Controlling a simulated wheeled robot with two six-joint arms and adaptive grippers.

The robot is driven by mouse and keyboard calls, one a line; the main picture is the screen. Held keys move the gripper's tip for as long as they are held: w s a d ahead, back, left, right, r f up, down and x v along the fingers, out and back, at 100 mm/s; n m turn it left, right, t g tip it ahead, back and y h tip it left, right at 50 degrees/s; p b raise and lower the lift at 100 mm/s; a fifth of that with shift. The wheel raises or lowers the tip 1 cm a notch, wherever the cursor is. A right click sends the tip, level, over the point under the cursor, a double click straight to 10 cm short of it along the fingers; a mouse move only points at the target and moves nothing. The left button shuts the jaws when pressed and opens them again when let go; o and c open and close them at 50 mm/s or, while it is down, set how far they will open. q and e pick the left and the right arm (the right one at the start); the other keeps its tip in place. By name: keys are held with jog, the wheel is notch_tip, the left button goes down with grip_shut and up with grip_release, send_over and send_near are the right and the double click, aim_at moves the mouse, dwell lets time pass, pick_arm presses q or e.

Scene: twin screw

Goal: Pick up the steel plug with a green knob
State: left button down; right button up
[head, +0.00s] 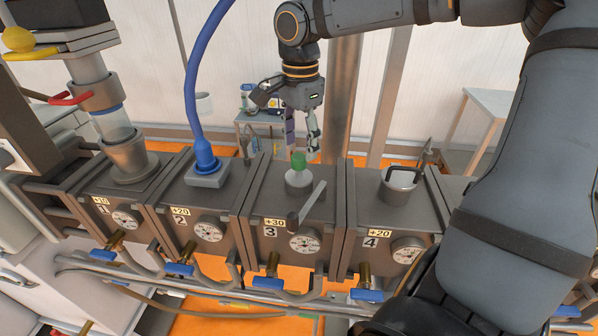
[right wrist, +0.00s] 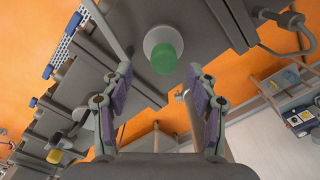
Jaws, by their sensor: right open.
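The steel plug (head: 297,181) with a green knob (head: 299,160) stands upright on top of the box marked 3 in the head view. In the right wrist view the green knob (right wrist: 164,59) covers part of the round plug (right wrist: 158,40). It lies ahead of the fingertips, between their lines. My right gripper (head: 301,155) points down just above and behind the knob. Its fingers are spread and nothing is between them; they also show open in the right wrist view (right wrist: 157,80). My left gripper is not in view.
A lever handle (head: 307,204) slants up close to the plug's right front. A blue hose (head: 193,90) rises from box 2, and a steel pot with a handle (head: 398,186) sits on box 4. Gauges and blue-handled valves (head: 268,283) line the front.

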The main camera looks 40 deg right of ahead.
aim_at(299, 156)
jog(key=f, duration=0.3)
jog(key=f+p, duration=0.1)
jog(key=f, duration=0.1)
jog(key=shift+w+d+f, duration=0.15)
jog(key=shift+w+f, duration=0.05)
jog(key=shift+w, duration=0.1)
grip_shut()
